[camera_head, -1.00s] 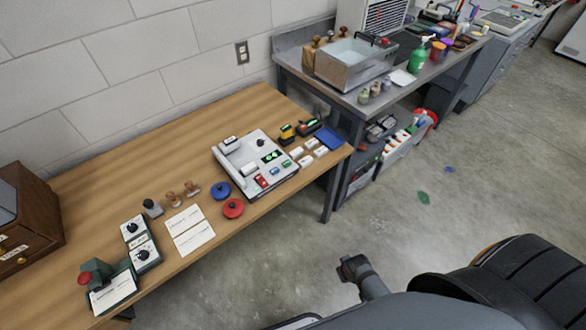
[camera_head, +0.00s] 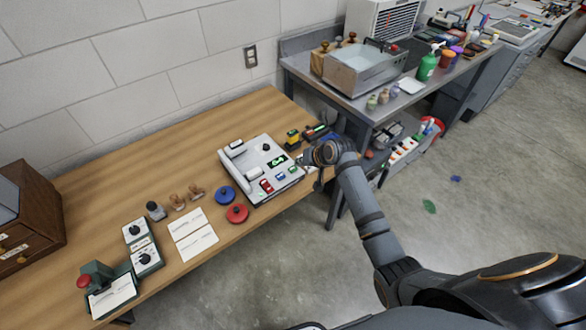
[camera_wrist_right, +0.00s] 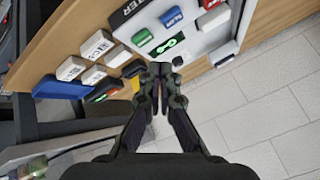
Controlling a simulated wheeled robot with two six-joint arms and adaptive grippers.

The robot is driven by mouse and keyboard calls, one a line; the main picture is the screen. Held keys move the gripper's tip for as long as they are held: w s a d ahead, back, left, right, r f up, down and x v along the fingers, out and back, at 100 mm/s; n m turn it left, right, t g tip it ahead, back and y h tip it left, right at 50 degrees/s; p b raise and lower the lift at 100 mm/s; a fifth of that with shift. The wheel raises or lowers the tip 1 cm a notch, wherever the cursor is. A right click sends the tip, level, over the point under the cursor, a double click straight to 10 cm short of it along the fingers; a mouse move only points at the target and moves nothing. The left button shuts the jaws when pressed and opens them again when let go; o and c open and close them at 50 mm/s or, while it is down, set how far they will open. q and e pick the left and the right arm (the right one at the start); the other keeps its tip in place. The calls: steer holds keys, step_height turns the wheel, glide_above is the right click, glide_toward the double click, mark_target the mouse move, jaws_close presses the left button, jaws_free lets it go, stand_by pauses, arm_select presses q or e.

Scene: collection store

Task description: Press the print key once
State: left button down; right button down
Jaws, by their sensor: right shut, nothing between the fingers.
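The white labelling machine (camera_head: 240,162) sits on the wooden table. Its front carries a red key (camera_head: 266,186), a blue key (camera_head: 280,175) and a green key (camera_head: 293,169), beside a lit green display (camera_head: 277,161). In the right wrist view the green key (camera_wrist_right: 142,37), blue key (camera_wrist_right: 171,17) and red key (camera_wrist_right: 208,3) show near the top; I cannot read which is the print key. My right gripper (camera_head: 304,159) is at the machine's right side. In the wrist view its closed fingertips (camera_wrist_right: 160,72) are empty, near the display (camera_wrist_right: 168,45). Contact cannot be told. My left gripper is out of view.
White labelled blocks (camera_wrist_right: 97,43), a yellow-and-black stamper (camera_head: 292,136) and a blue pad (camera_wrist_right: 60,87) lie close to the right gripper. Red (camera_head: 237,213) and blue (camera_head: 225,194) round knobs stand left of the machine. A metal bench (camera_head: 350,98) stands beyond.

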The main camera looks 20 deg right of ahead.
step_height(320, 180, up, 2)
steer(key=r+m, duration=0.1)
glide_above(295, 169)
steer(key=shift+t+y, duration=0.4)
step_height(295, 169, down, 7)
steer(key=b, duration=0.8)
steer(key=shift+a+f, duration=0.1)
steer(key=shift+f, duration=0.95)
steer(key=shift+f, duration=0.4)
